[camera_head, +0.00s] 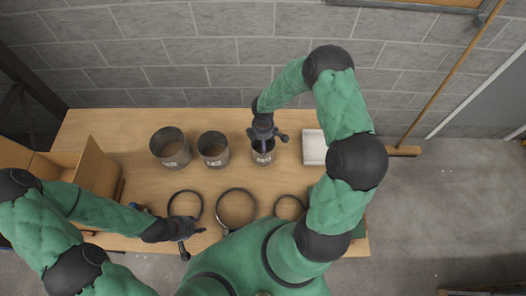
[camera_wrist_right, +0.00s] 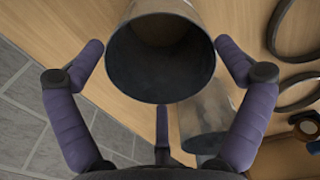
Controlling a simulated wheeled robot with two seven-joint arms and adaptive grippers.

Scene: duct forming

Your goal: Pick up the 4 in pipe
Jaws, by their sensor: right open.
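Three grey metal pipes stand upright on the table: a large one (camera_head: 170,147), a middle one (camera_head: 213,149) and a small one (camera_head: 263,158) at the right. Their labels are too small to read, so I cannot tell by label which is the 4 in pipe. My right gripper (camera_head: 267,137) is open and above the small pipe. In the right wrist view, its fingers are spread around the open mouth of that pipe (camera_wrist_right: 160,60), with gaps at the sides. My left gripper (camera_head: 185,240) is low near the table's front edge, apart from the pipes; its jaw state is unclear.
Three dark rings, left (camera_head: 185,204), middle (camera_head: 237,208) and right (camera_head: 289,207), lie in front of the pipes. A cardboard box (camera_head: 97,170) is at the left. A white tray (camera_head: 314,147) is right of the small pipe. A brick wall (camera_head: 230,50) stands behind the table.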

